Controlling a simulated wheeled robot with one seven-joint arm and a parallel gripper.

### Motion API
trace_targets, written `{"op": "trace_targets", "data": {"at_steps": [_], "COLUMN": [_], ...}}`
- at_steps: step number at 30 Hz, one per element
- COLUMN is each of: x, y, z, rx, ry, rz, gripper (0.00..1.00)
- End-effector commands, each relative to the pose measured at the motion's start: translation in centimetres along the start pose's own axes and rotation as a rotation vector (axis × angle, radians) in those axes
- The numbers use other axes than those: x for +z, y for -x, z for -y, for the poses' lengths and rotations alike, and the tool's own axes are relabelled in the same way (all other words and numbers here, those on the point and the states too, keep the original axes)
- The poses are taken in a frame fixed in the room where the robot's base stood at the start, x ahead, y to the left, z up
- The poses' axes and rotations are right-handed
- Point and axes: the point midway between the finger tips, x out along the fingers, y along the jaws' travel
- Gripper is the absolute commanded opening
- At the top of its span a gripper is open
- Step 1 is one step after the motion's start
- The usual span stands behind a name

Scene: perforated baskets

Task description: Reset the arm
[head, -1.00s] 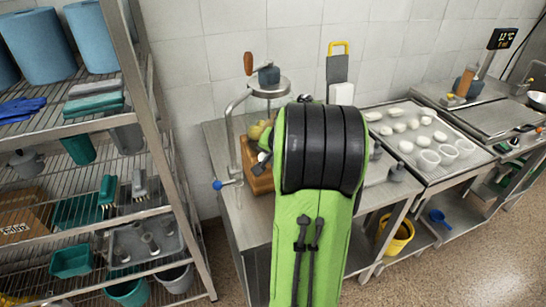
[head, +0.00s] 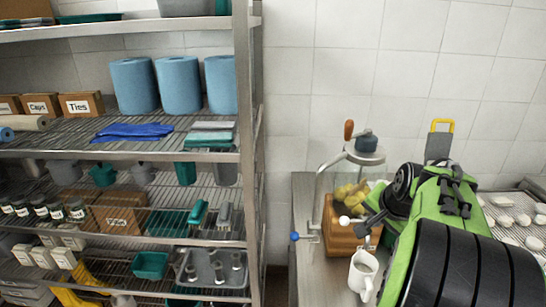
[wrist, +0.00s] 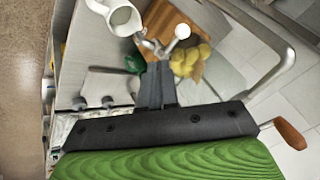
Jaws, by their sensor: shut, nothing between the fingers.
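My gripper (wrist: 155,82) shows in the wrist view as dark fingers shut together with nothing between them. In the head view my green and black arm (head: 445,225) fills the lower right. It is bent, with its far end over the counter beside the wooden box (head: 343,236). The fingers are hard to make out there. The white mug (head: 362,275) stands at the front of the counter.
A metal stand with a wooden handle (head: 349,130) rises behind the box. A blue-knobbed lever (head: 295,237) sticks out at the counter's left side. A tall wire shelf (head: 248,120) full of supplies stands left. A tray of pale pieces (head: 513,205) lies right.

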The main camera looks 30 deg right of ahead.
Motion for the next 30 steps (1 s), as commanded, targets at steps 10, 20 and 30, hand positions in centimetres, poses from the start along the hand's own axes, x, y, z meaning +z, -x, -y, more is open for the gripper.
{"op": "trace_targets", "data": {"at_steps": [10, 20, 30], "x": [9.4, 28.4, 29.7], "y": [3.7, 11.7, 12.0], "z": [5.4, 1.1, -0.4], "rx": [-0.050, -0.203, -0.222], "ry": [0.331, 1.146, 1.241], "rz": [0.071, 0.194, 0.204], "gripper": [0.00, 0.00, 0.00]}}
